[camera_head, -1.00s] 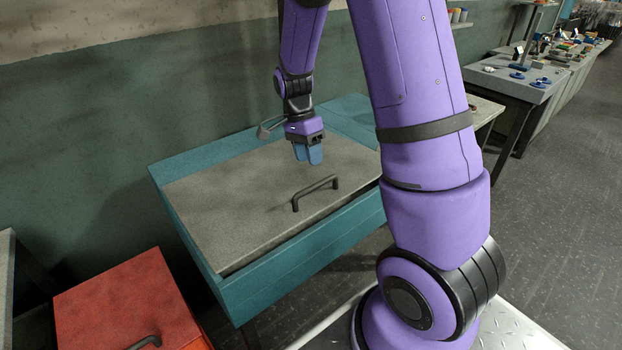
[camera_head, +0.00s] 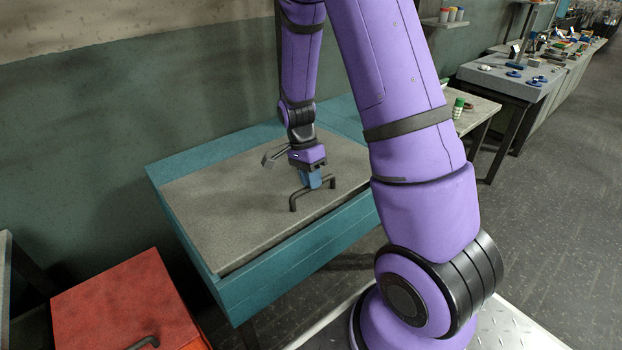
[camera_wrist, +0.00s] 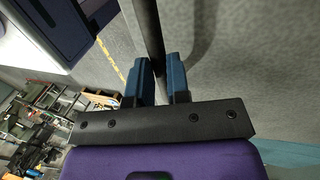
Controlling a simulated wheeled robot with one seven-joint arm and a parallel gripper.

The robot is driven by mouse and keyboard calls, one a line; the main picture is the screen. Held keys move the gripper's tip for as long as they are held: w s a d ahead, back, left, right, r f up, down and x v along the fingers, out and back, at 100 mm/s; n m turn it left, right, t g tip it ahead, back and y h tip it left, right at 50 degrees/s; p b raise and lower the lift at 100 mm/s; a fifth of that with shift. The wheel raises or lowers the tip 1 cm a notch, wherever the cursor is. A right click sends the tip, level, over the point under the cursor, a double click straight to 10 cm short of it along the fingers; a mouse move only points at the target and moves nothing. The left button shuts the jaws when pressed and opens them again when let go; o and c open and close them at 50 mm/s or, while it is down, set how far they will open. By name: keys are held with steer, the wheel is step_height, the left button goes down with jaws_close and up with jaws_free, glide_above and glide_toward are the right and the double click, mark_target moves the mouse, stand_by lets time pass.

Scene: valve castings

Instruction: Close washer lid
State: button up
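The washer (camera_head: 262,287) is a teal box standing against the wall. Its grey lid (camera_head: 225,205) lies flat inside the teal rim, with a dark bar handle (camera_head: 292,201) near the front edge. My gripper (camera_head: 314,184) points down at the handle, its blue fingertips around the bar's height. In the wrist view my gripper (camera_wrist: 162,75) has one blue finger on each side of the dark handle bar (camera_wrist: 148,30). The gap between the fingers is narrow. Whether they press on the bar cannot be told. Part of the handle is hidden behind the fingers in the head view.
A red box (camera_head: 120,305) with its own dark handle stands at the lower left. A small table with a green bottle (camera_head: 458,107) is behind my arm at the right. Benches with tools (camera_head: 515,75) run along the wall. The floor (camera_head: 560,200) at the right is clear.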

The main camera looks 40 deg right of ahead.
mark_target(313, 199)
steer(key=shift+x, duration=2.3)
jaws_close()
steer(key=o, duration=0.7)
jaws_free()
steer(key=shift+w, duration=0.1)
steer(key=shift+r, duration=0.1)
steer(key=shift+w+r, duration=0.2)
steer(key=shift+r, duration=0.1)
steer(key=v, duration=1)
